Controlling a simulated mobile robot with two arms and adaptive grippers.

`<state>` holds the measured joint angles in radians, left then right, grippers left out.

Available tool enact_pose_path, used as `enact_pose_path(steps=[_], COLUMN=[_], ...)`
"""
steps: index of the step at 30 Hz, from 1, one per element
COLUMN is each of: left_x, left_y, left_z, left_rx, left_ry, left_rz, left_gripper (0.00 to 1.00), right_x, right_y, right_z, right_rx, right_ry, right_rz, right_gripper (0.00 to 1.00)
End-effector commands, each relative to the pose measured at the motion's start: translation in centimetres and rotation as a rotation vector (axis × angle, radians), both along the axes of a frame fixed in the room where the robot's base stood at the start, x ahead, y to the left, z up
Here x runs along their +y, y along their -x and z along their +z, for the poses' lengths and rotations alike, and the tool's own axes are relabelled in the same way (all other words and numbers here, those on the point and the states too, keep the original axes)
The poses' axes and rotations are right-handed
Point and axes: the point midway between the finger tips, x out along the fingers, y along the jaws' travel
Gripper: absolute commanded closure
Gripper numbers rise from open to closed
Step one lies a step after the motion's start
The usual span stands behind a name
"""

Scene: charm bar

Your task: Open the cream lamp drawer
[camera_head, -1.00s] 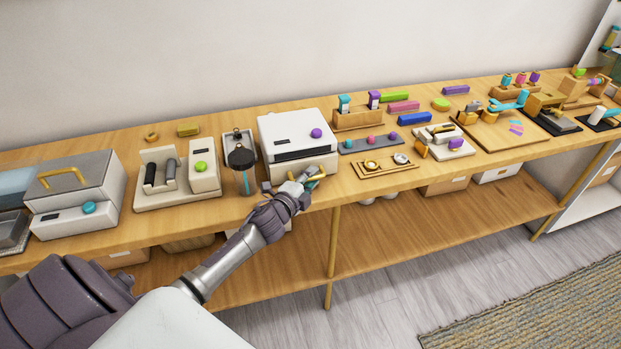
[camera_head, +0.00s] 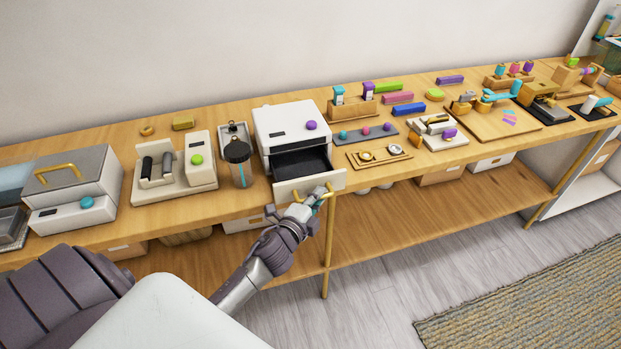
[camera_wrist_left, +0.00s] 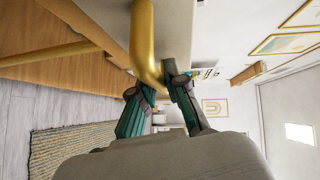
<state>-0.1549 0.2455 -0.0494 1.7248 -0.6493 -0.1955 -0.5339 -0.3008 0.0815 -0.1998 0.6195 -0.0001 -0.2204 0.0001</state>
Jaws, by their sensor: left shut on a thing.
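The cream lamp box (camera_head: 290,125) stands on the wooden bench, with a purple knob on its right front. Its drawer (camera_head: 300,164) is pulled out toward me past the bench's front edge, showing a dark, empty-looking inside. The drawer front carries a brass handle (camera_head: 328,191), also large in the left wrist view (camera_wrist_left: 144,45). My left gripper (camera_head: 318,194) is at this handle. In the left wrist view its two fingers (camera_wrist_left: 158,90) close around the brass bar. My right gripper is not in view.
A dark-lidded cup (camera_head: 238,162) stands just left of the lamp box. A small wooden tray with round pieces (camera_head: 380,156) lies to its right. Below is a lower shelf (camera_head: 430,213). The floor in front of the bench is clear, with a woven rug (camera_head: 530,300) at right.

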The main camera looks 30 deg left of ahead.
Motion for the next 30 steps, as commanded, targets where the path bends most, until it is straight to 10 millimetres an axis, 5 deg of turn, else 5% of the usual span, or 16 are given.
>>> enact_pose_path(steps=[12,13,17,30], left_x=[-1.0,-1.0,-0.9,-1.0], left_y=[0.9,0.9,0.9,2.0], left_z=[0.1,0.1,0.1,0.1], left_rx=[-0.001,-0.001,-0.002,0.000], left_ry=[-0.001,-0.001,-0.001,-0.001], left_rz=[0.002,0.002,0.002,0.002], left_gripper=[1.00,0.84,0.62,0.61], right_x=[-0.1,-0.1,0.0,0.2], right_y=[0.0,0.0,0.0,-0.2], right_z=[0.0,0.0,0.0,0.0], right_rx=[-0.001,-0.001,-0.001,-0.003], right_ry=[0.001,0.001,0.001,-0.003], right_rz=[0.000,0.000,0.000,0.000], right_gripper=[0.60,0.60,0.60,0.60])
